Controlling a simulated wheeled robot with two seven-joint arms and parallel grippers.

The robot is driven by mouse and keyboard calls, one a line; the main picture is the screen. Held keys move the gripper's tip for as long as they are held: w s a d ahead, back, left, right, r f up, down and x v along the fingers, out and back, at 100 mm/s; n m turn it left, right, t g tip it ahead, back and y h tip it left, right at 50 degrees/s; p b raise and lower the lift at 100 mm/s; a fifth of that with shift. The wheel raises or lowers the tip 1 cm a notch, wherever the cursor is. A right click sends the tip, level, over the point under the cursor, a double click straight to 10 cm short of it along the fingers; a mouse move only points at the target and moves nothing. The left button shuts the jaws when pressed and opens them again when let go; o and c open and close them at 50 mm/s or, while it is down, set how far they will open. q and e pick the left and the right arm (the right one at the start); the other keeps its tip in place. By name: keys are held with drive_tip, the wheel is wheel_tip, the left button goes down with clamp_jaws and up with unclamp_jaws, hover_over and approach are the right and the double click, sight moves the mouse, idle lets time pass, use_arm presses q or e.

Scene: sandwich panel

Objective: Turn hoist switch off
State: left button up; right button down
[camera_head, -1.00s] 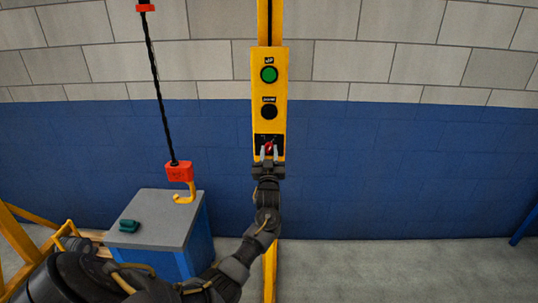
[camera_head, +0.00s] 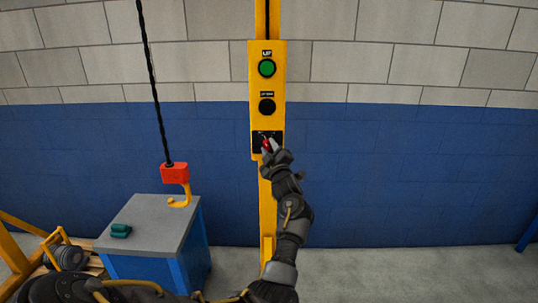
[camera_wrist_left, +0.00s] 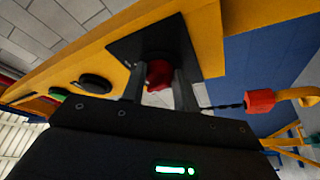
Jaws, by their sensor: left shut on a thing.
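The hoist panel (camera_head: 283,95) is a tall yellow box on a yellow post, with a green button and a black button above a black switch plate (camera_head: 277,134). The red switch knob (camera_head: 265,144) sits on this lowest plate. My left gripper (camera_head: 268,146) is shut on the knob, with its wrist tilted down to the right. In the left wrist view, the red knob (camera_wrist_left: 158,72) sits between the two fingers of my left gripper (camera_wrist_left: 158,85), which partly hide it. The knob's exact angle is hard to read. My right gripper is not in view.
A red hoist block with a yellow hook (camera_head: 175,174) hangs on a black chain left of the panel. Below it stands a grey-topped blue cabinet (camera_head: 155,222) with a small green object (camera_head: 121,231). The floor right of the post is clear.

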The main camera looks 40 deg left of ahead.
use_arm(q)
drive_tip(key=shift+n+g+b, duration=0.35)
drive_tip(key=shift+n+g, duration=0.15)
drive_tip(key=shift+n, duration=0.5)
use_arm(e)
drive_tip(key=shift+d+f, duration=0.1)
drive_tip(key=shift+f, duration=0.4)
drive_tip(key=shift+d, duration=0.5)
